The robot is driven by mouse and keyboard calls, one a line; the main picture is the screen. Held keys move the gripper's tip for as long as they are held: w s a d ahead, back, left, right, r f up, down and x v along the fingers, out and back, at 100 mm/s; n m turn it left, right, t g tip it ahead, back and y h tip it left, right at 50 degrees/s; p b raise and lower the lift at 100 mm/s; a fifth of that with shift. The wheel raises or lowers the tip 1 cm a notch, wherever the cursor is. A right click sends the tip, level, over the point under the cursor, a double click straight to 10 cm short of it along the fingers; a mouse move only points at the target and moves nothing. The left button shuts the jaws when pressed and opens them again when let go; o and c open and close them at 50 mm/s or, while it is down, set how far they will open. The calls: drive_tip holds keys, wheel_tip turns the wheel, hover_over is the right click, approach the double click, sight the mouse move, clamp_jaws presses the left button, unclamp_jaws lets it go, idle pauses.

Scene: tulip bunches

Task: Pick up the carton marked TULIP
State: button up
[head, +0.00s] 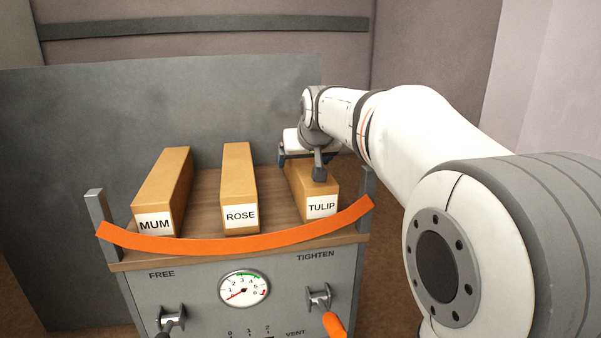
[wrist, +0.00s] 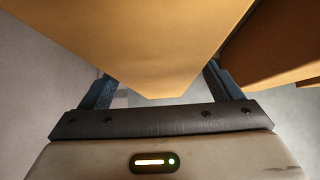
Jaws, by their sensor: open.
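The tan carton marked TULIP (head: 318,203) is the rightmost of three long cartons lying on a wooden shelf (head: 205,192). Its white label faces the front. My gripper (head: 299,170) is over this carton's rear part, with its fingers apart. In the wrist view the carton (wrist: 150,45) lies between the two dark fingers of my gripper (wrist: 160,90). I cannot tell whether the fingers touch its sides. My gripper and arm hide the carton's far end in the head view.
Cartons marked ROSE (head: 240,190) and MUM (head: 163,190) lie to the left. An orange strap (head: 240,243) spans the shelf front between metal posts (head: 102,225). Below are a gauge (head: 244,288) and an orange-handled lever (head: 333,325). A grey panel (head: 80,130) stands behind.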

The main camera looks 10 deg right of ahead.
drive_tip(key=shift+w+f, duration=0.1)
drive_tip(key=c, duration=1.5)
